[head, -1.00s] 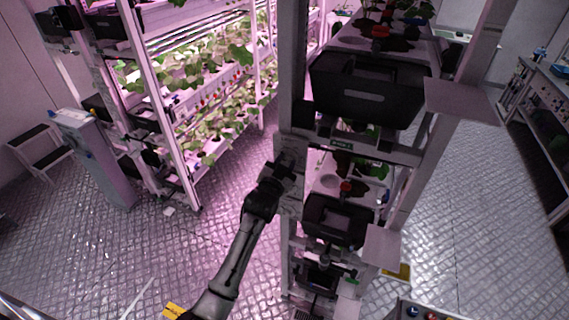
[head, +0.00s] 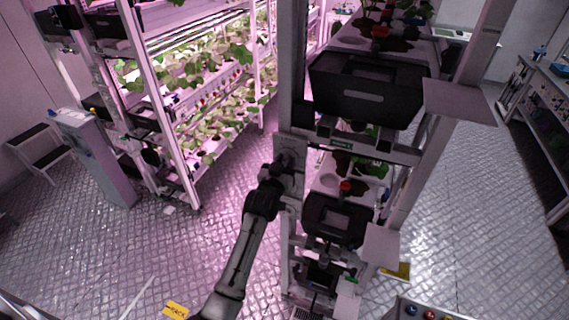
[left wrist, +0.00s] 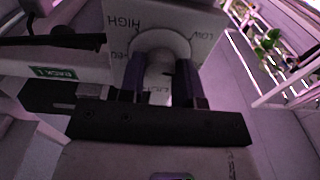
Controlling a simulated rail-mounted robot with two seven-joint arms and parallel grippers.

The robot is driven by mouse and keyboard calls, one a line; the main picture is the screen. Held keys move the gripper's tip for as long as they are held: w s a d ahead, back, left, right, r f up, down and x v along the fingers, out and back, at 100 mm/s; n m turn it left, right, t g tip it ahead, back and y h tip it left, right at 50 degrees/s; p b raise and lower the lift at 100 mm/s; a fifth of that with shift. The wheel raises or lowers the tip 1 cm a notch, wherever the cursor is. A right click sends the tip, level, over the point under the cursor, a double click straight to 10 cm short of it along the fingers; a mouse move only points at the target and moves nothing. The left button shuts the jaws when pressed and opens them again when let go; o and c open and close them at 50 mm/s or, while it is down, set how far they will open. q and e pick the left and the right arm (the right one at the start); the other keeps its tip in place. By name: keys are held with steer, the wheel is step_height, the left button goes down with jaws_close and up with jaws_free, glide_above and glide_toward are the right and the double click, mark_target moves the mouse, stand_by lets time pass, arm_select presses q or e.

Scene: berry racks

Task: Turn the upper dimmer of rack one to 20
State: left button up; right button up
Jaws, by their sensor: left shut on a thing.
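The dimmer is a pale round knob (left wrist: 161,50) on a light plate (left wrist: 150,14) in the left wrist view. The plate bears the words HIGH at upper left and LOW at upper right. Other lettering is partly hidden by the fingers. My left gripper (left wrist: 160,80) is shut on the knob, one dark finger on each side. In the head view my left gripper (head: 278,172) is at the plate (head: 290,148) on the near rack's left post, and the knob is mostly hidden. The exact setting cannot be read. My right gripper is not in view.
A green RACK 1 sign (left wrist: 55,72) sits left of the plate. Black bins (head: 368,90) and plants fill the rack right of my arm. Another planted rack (head: 165,130) stands at left. The patterned floor (head: 225,195) between the racks is clear.

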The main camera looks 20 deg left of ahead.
arm_select(q)
steer(key=o, duration=0.9)
steer(key=shift+o, duration=0.2)
steer(key=shift+s+f, duration=0.1)
steer(key=shift+s, duration=0.45)
steer(key=s+b, duration=0.2)
steer(key=s, duration=1)
steer(key=shift+s+b, duration=0.35)
steer(key=shift+b, duration=0.05)
steer(key=shift+a+f, duration=0.1)
